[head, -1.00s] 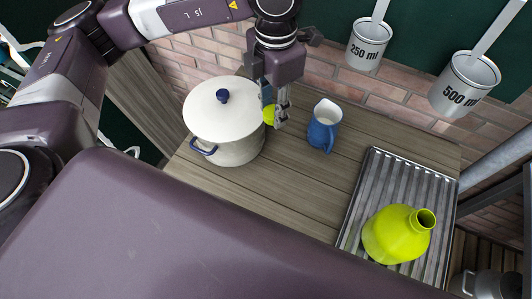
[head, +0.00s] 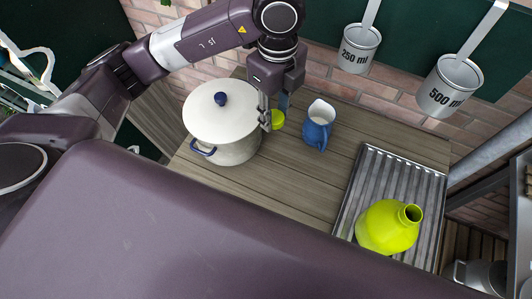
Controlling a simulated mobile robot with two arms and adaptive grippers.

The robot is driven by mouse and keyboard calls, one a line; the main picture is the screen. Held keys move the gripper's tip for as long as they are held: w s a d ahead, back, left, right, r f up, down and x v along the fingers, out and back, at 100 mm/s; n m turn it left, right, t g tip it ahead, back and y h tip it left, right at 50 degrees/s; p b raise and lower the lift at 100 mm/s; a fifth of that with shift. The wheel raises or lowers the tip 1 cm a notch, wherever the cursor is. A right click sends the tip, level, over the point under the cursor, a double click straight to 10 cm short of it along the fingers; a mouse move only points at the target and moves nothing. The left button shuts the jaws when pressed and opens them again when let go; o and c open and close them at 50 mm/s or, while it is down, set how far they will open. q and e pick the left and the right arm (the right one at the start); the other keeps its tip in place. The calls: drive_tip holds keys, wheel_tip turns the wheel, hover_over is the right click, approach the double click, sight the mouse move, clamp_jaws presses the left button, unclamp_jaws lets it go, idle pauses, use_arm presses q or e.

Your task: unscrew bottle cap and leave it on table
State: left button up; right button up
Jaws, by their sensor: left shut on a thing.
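The yellow-green bottle (head: 386,227) stands on a ribbed metal tray at the right, its neck open and bare. The yellow-green cap (head: 277,120) is in my left gripper (head: 271,117), which is shut on it between the white pot and the blue jug. The cap is low, near the wooden table (head: 272,174); I cannot tell whether it touches the table. My right gripper is not in view.
A white lidded pot (head: 222,125) stands close on the left of my left gripper. A blue jug (head: 318,126) stands close on its right. The ribbed tray (head: 372,170) is farther right. Measuring cups hang on the wall. Bare table lies in front of the jug.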

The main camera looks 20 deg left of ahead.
use_arm(q)
wheel_tip(320, 180, down, 8)
drive_tip(key=b, duration=0.1)
drive_tip(key=p, duration=0.1)
hover_over(272, 160)
wheel_tip(272, 160, down, 6)
drive_tip(key=shift+f, duration=0.25)
wheel_tip(272, 160, down, 4)
drive_tip(key=shift+p, duration=0.3)
drive_tip(key=shift+f, duration=0.45)
drive_tip(key=shift+f, duration=0.1)
drive_tip(key=o, duration=1.3)
